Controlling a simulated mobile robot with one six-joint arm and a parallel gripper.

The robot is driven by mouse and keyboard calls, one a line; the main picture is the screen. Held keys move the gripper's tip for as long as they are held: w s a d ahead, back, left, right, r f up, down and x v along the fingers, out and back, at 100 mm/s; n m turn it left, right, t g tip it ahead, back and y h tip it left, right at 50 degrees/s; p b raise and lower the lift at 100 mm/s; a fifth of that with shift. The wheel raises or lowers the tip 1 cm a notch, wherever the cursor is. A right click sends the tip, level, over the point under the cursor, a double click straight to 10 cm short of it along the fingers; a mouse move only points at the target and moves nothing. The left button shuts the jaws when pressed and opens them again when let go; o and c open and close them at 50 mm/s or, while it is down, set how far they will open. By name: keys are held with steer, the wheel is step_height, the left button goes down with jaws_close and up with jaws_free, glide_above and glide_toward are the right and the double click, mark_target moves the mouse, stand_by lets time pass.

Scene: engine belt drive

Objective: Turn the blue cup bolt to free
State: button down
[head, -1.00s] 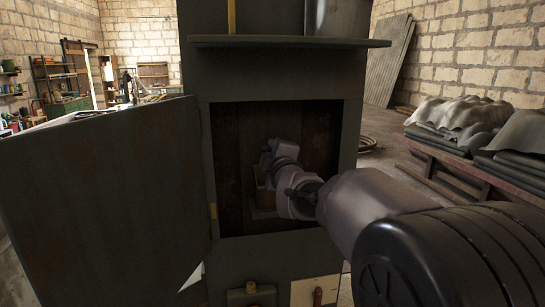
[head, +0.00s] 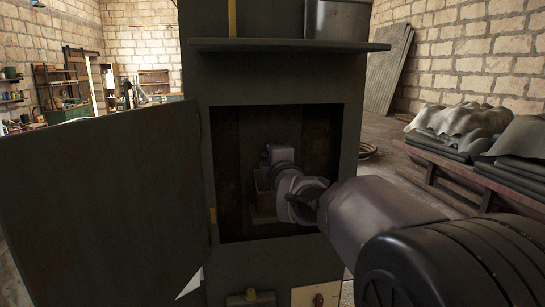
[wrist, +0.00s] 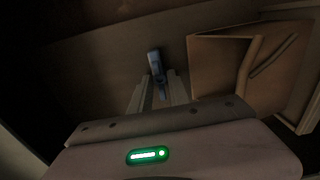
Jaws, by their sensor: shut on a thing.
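The blue cup bolt (wrist: 154,62) is a small blue-grey piece in the wrist view, standing between the two fingers of my gripper (wrist: 158,88). The fingers are closed on its lower part, and its upper end sticks out past them. In the head view my gripper (head: 280,154) reaches through the opening into the dark cabinet (head: 225,150). There the fingertips and the bolt are hidden or too dark to make out.
A brown open box-like part (wrist: 222,62) with slanted strips is close to the right of my fingers. The cabinet door (head: 100,190) stands open at the left. A ledge (head: 290,43) juts out above the opening. Covered stacks (head: 465,125) stand at the right.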

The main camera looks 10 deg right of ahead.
steer(key=c, duration=1.3)
jaws_free()
steer(key=shift+o, duration=0.2)
steer(key=s+p, duration=0.1)
steer(key=s, duration=1.6)
steer(key=shift+s+p, duration=0.2)
steer(key=shift+p, duration=0.15)
steer(key=s+a+f+m+g+y, duration=0.1)
steer(key=s+f+m+g, duration=0.5)
steer(key=s+f+m, duration=0.3)
steer(key=s+a+f+m+g+y, duration=0.1)
steer(key=s+f+m+g, duration=0.5)
steer(key=s, duration=1.1)
step_height(320, 180, down, 4)
steer(key=a+m, duration=0.1)
steer(key=m, duration=0.6)
steer(key=shift+s+a+m, duration=0.25)
steer(key=shift+a+m, duration=0.05)
